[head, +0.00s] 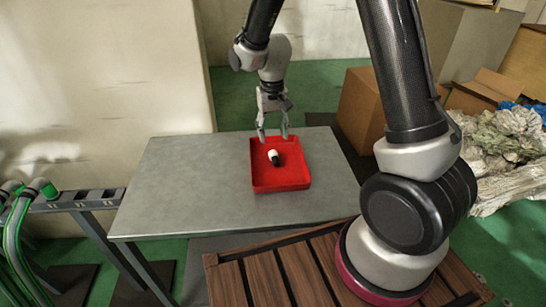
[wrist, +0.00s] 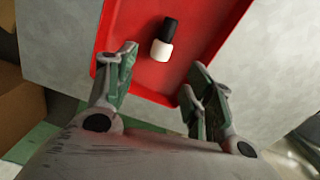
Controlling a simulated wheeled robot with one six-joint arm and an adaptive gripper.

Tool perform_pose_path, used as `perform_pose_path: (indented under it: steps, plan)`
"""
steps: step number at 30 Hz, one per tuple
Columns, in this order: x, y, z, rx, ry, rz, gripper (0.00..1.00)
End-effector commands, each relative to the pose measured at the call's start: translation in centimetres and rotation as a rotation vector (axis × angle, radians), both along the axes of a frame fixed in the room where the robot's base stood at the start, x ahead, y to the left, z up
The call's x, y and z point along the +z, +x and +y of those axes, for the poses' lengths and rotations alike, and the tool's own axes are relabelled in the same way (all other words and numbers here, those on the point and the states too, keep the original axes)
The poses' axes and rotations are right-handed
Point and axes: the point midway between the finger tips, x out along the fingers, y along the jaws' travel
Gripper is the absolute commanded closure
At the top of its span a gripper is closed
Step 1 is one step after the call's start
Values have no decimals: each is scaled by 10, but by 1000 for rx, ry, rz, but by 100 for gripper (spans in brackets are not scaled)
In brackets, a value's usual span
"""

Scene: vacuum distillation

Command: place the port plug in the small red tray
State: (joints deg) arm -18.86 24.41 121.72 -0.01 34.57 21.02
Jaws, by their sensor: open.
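The port plug (head: 274,157) is a small black and white cylinder. It lies on its side inside the small red tray (head: 282,186), on the tray's floor toward its far half. The wrist view also shows the plug (wrist: 163,42) on the floor of the red tray (wrist: 118,25), clear of the walls. My gripper (head: 273,138) is open and empty, above the far edge of the tray. In the wrist view its fingers (wrist: 162,90) are spread apart, and the plug lies beyond the fingertips, not touching them.
The tray stands on a grey metal table (head: 180,185) with free room around it. A cardboard box (head: 362,110) stands behind the table to the right. Crumpled sheeting (head: 505,150) lies at the far right. Green hoses (head: 20,220) are at the left.

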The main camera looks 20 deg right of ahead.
Motion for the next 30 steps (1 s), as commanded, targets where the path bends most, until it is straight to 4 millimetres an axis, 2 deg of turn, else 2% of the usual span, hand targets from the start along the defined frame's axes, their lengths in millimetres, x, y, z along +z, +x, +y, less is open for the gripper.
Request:
perform_pose_path:
  steps: [5,18,22,27,28,30]
  plan:
    - [-10,2,0,-38,3,-10,47]
    - [-71,2,0,-38,3,-9,47]
    - [-79,3,0,-37,4,-11,47]
    - [-79,3,0,-37,4,-12,47]
    - [-79,3,0,-37,4,-12,49]
    - [-79,3,0,-37,4,-12,62]
